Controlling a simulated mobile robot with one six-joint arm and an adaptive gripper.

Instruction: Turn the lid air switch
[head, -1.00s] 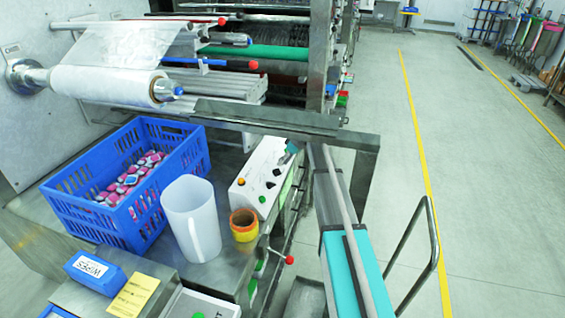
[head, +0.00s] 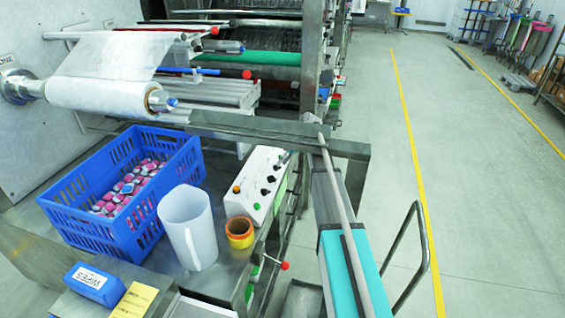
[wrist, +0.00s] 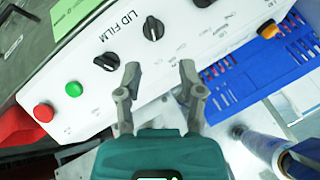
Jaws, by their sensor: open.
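The white control box (head: 258,190) stands on the steel bench in the head view, with coloured buttons and black knobs on its top. In the wrist view its panel (wrist: 75,125) fills the upper left. A black knob (wrist: 107,62) and another black knob (wrist: 153,28) flank the printed words LID FILM. A third black knob (wrist: 203,2) is cut by the top edge. The other labels are too small to read, so I cannot tell which knob is lid air. My gripper (wrist: 159,70) is open and empty over the panel, its left fingertip near the first knob.
Red (wrist: 43,112) and green (wrist: 74,89) buttons sit beside the knobs.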

